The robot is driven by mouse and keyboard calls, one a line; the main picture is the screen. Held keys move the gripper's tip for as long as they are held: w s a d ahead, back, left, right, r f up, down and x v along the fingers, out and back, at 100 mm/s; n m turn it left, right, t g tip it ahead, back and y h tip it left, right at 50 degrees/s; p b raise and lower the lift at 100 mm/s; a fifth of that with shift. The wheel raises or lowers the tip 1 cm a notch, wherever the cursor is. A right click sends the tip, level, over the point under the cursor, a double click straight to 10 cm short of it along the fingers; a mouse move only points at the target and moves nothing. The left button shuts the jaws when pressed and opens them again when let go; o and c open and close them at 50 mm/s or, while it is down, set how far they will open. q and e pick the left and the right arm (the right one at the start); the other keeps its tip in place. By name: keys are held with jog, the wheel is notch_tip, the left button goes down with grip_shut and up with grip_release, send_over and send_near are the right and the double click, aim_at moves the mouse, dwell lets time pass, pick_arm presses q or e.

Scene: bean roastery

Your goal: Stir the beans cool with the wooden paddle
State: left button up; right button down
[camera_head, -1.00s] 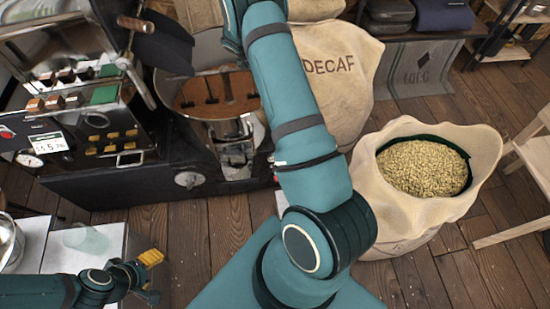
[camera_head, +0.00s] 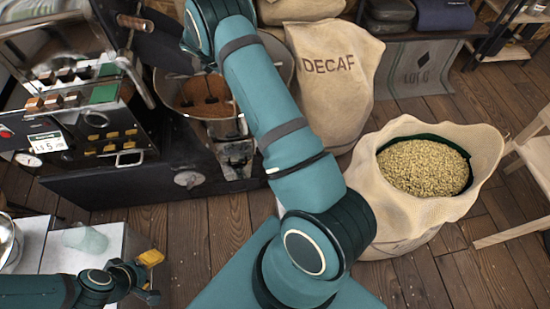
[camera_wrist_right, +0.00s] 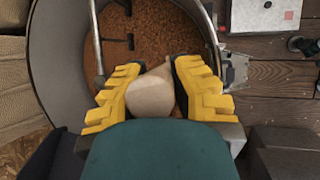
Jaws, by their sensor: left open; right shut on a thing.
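Brown beans (camera_head: 205,95) lie in the round metal cooling pan (camera_head: 262,62) beside the roaster. In the right wrist view the beans (camera_wrist_right: 150,28) spread over the pan floor inside its grey wall (camera_wrist_right: 47,60). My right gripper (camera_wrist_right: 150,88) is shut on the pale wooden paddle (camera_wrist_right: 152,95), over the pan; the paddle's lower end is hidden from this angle. In the head view my right arm covers part of the pan, and the right gripper is hidden there. My left gripper (camera_head: 152,274) is open and empty at the lower left, beside the white table.
The black roaster (camera_head: 80,110) stands at the left. A DECAF sack (camera_head: 335,90) stands behind my right arm, and an open sack of pale beans (camera_head: 425,168) stands at the right. A glass container (camera_head: 86,239) is on the white table (camera_head: 60,258). Wooden floor is clear in front of the roaster.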

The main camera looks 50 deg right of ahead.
jog(key=s+d, duration=0.7)
jog(key=d, duration=0.2)
jog(key=w+a, duration=0.8)
jog(key=a, duration=0.3)
jog(key=shift+w, duration=0.3)
dwell(0.5)
pick_arm(q)
jog(key=shift+w+f, duration=0.1)
